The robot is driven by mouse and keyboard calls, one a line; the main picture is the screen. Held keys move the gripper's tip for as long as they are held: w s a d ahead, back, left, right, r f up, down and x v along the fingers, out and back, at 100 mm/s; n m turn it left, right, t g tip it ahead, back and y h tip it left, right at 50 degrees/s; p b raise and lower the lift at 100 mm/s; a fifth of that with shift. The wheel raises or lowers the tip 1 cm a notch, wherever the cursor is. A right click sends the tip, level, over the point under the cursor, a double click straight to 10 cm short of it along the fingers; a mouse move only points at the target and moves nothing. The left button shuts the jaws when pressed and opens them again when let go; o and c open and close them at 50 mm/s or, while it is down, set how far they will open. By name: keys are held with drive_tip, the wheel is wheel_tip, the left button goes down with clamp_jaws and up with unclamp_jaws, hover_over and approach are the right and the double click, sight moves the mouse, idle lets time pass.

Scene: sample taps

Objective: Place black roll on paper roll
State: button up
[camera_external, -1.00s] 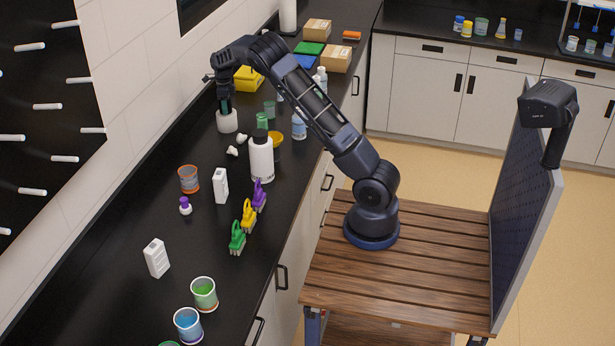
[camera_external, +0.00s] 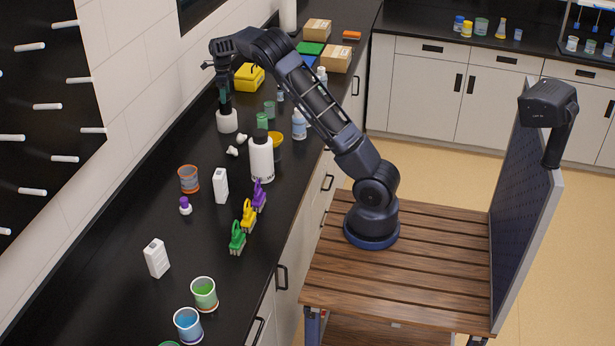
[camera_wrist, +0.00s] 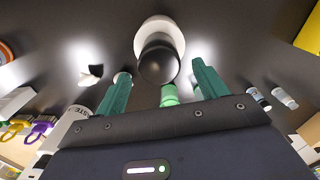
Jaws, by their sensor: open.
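The paper roll (camera_wrist: 166,26) is the white round roll in the wrist view. It also stands on the black counter near the wall in the external view (camera_external: 227,124). The black roll (camera_wrist: 158,64) appears as a dark cylinder, its round end facing the wrist camera, and seems to sit on the paper roll. My gripper (camera_wrist: 160,70) is open, with its teal fingers on either side of the black roll and a visible gap at each side. In the external view my gripper (camera_external: 224,99) is just above the paper roll, and the black roll is hard to make out there.
A yellow box (camera_external: 249,78) is behind the gripper. The wall is close on the left. The counter between the orange-rimmed beaker (camera_external: 189,180) and the paper roll is mostly clear.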

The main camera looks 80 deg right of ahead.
wheel_tip(320, 180, up, 6)
drive_tip(key=shift+f, duration=0.15)
drive_tip(key=shift+s+a+r, duration=0.1)
drive_tip(key=shift+a+r, duration=0.05)
drive_tip(key=shift+r, duration=0.1)
drive_tip(key=s+a+r+n+t, duration=0.1)
drive_tip(key=s+a+r+n, duration=0.45)
drive_tip(key=s+a, duration=0.2)
drive_tip(key=s+a+r+n+t+y, duration=0.1)
drive_tip(key=s+a+r+n, duration=0.4)
drive_tip(key=a, duration=0.4)
drive_tip(key=s+a+r+n, duration=0.3)
drive_tip(key=s+a+n, duration=0.3)
drive_tip(key=s+a, duration=0.2)
drive_tip(key=s+a+f+n+t, duration=0.1)
drive_tip(key=s+a+n, duration=0.4)
drive_tip(key=s, duration=0.3)
drive_tip(key=s+a+f+n, duration=0.2)
drive_tip(key=s+a+n, duration=0.4)
drive_tip(key=s, duration=0.2)
drive_tip(key=s+a+f+n+t+h, duration=0.1)
drive_tip(key=s+a+f+n, duration=0.1)
drive_tip(key=s+a+n, duration=0.3)
drive_tip(key=s+n, duration=0.1)
drive_tip(key=s, duration=0.3)
drive_tip(key=shift+a+t, duration=0.25)
drive_tip(key=shift+t, duration=0.05)
